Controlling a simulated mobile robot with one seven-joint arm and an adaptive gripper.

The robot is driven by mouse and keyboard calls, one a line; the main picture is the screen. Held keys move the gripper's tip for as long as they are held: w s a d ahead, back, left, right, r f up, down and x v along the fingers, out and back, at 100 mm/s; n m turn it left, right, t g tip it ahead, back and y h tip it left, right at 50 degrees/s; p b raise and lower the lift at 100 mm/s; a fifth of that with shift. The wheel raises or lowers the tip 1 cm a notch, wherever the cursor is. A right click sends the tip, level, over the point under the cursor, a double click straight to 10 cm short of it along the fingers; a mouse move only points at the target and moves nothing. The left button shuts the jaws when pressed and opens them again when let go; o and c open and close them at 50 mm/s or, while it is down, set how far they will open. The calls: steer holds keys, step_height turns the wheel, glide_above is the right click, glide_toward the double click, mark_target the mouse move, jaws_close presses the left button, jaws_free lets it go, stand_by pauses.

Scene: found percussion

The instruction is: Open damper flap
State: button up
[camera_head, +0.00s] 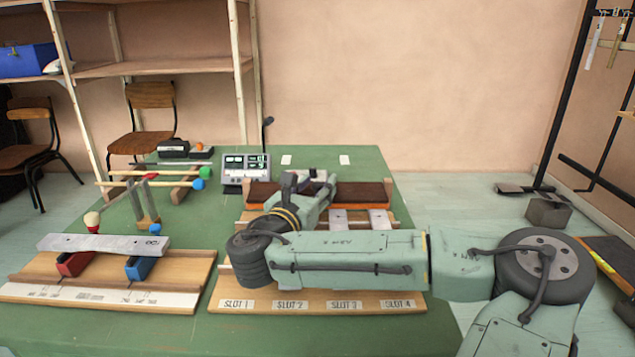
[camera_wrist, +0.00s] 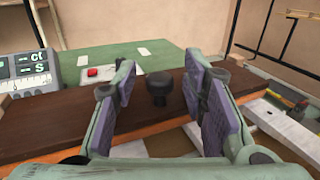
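In the wrist view the brown board (camera_wrist: 50,128) runs across the picture, with a black round knob (camera_wrist: 159,90) on top. My gripper (camera_head: 303,181) is over the middle of the board. In the wrist view my gripper (camera_wrist: 161,78) is open, its purple-padded fingers on either side of the knob with gaps showing. I cannot tell how far down the fingers reach. My arm hides part of the rack and board in the head view.
A meter box (camera_head: 245,172) stands left of the board, and a red button (camera_wrist: 93,72) lies behind it. Metal bars (camera_head: 380,219) lie on the rack. Mallets (camera_head: 200,178) and a stand with a bar (camera_head: 105,243) are left. The green table's (camera_head: 360,163) back right is mostly clear.

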steer(key=shift+w+d, duration=0.15)
steer(key=shift+w, duration=0.25)
jaws_close()
stand_by(0.7)
